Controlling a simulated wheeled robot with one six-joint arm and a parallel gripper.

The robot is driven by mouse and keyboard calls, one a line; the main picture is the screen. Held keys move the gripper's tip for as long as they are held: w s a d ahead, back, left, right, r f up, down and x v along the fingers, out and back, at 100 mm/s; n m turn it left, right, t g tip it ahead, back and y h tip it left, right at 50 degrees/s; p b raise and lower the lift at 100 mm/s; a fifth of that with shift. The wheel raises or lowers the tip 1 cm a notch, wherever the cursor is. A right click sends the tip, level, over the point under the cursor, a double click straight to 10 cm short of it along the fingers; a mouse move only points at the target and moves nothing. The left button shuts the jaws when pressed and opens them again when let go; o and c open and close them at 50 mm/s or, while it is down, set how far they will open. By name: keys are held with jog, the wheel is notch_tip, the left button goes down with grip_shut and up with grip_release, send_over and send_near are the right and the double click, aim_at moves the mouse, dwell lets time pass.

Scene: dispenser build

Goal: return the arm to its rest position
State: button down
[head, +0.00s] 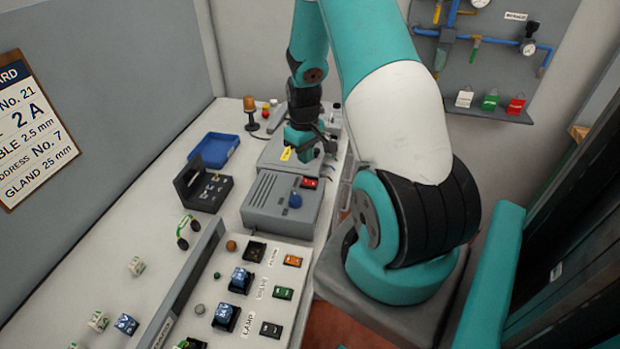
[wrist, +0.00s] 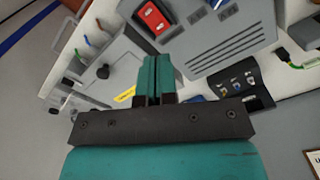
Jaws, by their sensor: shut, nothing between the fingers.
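My gripper (head: 303,150) is at the end of my teal arm, above the grey boxes at the far end of the bench in the head view. In the wrist view my gripper (wrist: 152,65) has its two teal fingers pressed together with nothing between them. A grey box with a yellow tag (head: 286,154) is under and beside the gripper. A grey slatted box (head: 270,203) with a red rocker switch (head: 309,183) and a blue knob stands nearer. The red switch also shows in the wrist view (wrist: 152,17).
A blue tray (head: 215,149), a black holder (head: 203,189) and an orange beacon (head: 250,105) stand on the bench. A panel (head: 250,290) with switches and blue blocks is nearer. Loose small blocks lie at the left. A pipe board (head: 485,50) hangs on the back wall.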

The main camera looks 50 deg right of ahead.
dwell(0.4)
jog(key=w+a+r+n+t+y+b, duration=0.1)
jog(key=a+r+n+b, duration=0.3)
jog(key=a, duration=0.8)
jog(key=w+a+r+y+b, duration=0.1)
jog(key=a+r+b, duration=0.1)
jog(key=a+r, duration=0.65)
jog(key=s+a+r+n+g+y+b, duration=0.1)
jog(key=s+a+r+n+y+b, duration=0.1)
jog(key=s+a, duration=1.5)
jog(key=shift+a+n+b, duration=0.35)
jog(key=shift+n+b, duration=0.55)
jog(key=shift+n, duration=0.3)
jog(key=shift+r, duration=0.1)
